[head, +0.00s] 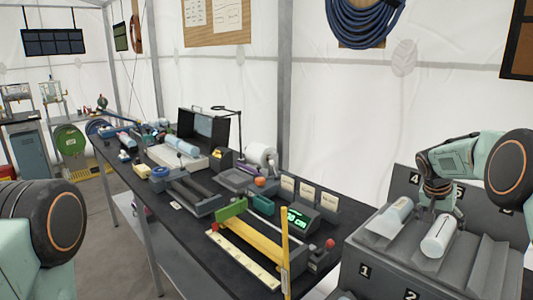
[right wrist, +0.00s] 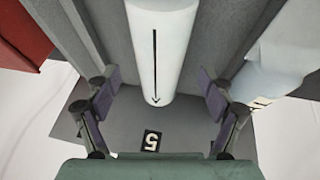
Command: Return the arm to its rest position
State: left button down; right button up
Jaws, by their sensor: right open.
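My right gripper (head: 441,212) is open at the grey slotted rack on the right of the head view. A white cylinder with a black arrow (head: 437,238) lies in a slot of the rack just below it. In the right wrist view this cylinder (right wrist: 162,40) runs between the two spread fingers, with gaps on both sides. The arrow points toward a label "5" (right wrist: 151,141). My right arm bends in from the right edge. Only a rounded part of my left arm shows at the left edge; its gripper is out of view.
The grey rack (head: 385,283) has numbered slots; a second pale cylinder (head: 392,216) lies beside the first. The long dark bench (head: 210,262) carries a yellow-and-green fixture (head: 262,243), a green display (head: 297,219) and several tools. A red object (right wrist: 22,35) shows in the right wrist view.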

jog(key=shift+x, duration=1.35)
jog(key=shift+r, duration=0.1)
jog(key=v, duration=1.2)
jog(key=x, duration=1.2)
notch_tip(320, 180, up, 9)
jog(key=p, duration=0.5)
jog(key=shift+b, duration=0.45)
jog(key=shift+f, duration=0.2)
